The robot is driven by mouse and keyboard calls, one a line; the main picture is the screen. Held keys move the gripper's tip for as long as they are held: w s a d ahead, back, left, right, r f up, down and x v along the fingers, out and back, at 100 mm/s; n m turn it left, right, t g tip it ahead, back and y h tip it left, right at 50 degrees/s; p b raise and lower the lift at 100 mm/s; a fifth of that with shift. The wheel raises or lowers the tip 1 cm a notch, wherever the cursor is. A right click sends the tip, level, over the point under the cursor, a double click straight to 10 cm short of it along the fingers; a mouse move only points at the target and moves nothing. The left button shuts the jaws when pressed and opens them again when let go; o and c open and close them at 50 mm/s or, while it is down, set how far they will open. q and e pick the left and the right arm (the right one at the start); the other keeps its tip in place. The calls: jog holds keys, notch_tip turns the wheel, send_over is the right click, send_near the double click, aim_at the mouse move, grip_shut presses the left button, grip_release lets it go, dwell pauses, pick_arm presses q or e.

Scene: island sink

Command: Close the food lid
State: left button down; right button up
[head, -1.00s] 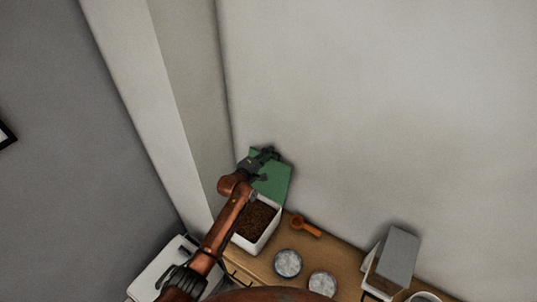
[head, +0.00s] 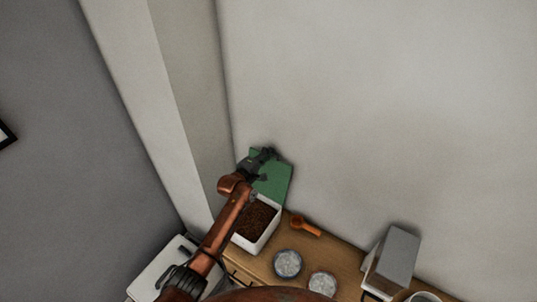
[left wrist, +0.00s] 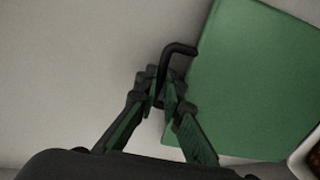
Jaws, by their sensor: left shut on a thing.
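The food container is a white box (head: 272,223) full of brown pellets (head: 256,219). Its green lid (head: 276,182) stands open, tilted up at the back against the wall. The lid fills the upper right of the left wrist view (left wrist: 258,80). My left gripper (head: 267,163) is at the lid's upper left part. In the left wrist view its fingers (left wrist: 160,88) are drawn together on a dark hooked handle (left wrist: 178,50) by the lid's edge. The exact contact is partly hidden by the fingers. My right gripper is not in view.
On the wooden counter (head: 256,266) are an orange scoop (head: 304,226), two round bowls with pale contents (head: 288,264) (head: 322,284) and a grey box-like object (head: 397,258). A white unit (head: 160,267) is at lower left. Walls close in behind and left of the container.

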pick_arm(q)
jog(key=s+a+f+t+h+b, duration=0.1)
jog(key=s+a+b, duration=0.3)
jog(key=b, duration=0.5)
jog(key=s+a+f+t+h+b, duration=0.2)
jog(key=s+a+t+h+b, duration=0.1)
jog(key=s+b, duration=0.6)
jog(key=a+t, duration=0.1)
jog(key=a, duration=0.1)
jog(key=shift+s+a+f+t, duration=0.15)
jog(key=shift+a+t, duration=0.15)
